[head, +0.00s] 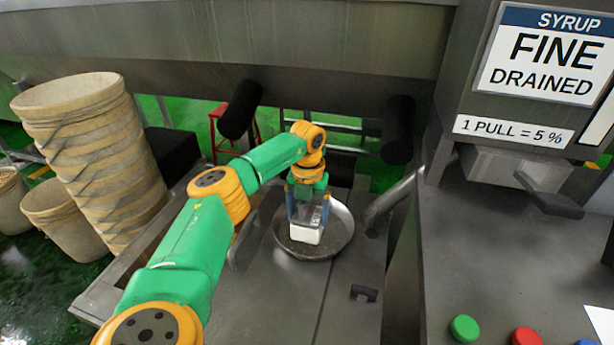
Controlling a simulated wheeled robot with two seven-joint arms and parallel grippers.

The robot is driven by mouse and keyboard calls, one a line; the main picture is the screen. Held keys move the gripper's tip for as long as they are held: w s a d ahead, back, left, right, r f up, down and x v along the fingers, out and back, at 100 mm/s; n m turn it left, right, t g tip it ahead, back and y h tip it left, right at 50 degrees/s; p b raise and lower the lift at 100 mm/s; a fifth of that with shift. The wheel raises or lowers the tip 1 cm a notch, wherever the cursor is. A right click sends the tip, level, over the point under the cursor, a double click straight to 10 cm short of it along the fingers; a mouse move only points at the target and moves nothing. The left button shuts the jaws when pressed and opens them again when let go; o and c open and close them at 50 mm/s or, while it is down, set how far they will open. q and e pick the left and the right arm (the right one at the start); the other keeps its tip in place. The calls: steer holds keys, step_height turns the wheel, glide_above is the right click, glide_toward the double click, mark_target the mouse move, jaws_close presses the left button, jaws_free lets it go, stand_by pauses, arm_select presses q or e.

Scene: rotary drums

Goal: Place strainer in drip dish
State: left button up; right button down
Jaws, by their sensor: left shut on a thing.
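The drip dish (340,246) is a round, shallow metal dish on the grey bench in the middle of the head view. My left gripper (307,222) points down over the dish, its fingers shut on a small, pale, box-like thing that looks like the strainer (305,235). The strainer is inside the dish's outline, towards its front left. I cannot tell whether it touches the dish floor. The gripper and arm hide part of the dish's left and back rim. My right gripper is not in view.
A dispenser with a syrup sign (545,50) and a dark lever (548,195) stands at the right. A metal pipe (393,200) slopes down just right of the dish. Stacked buckets (95,150) stand at the left. Green (464,328) and red (526,337) buttons are front right.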

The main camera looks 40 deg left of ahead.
arm_select(q)
steer(key=shift+f, duration=1.15)
steer(key=shift+f, duration=0.1)
steer(key=o, duration=1.2)
steer(key=shift+o, duration=0.2)
step_height(320, 180, up, 12)
steer(key=shift+r+p, duration=0.15)
steer(key=shift+p, duration=0.15)
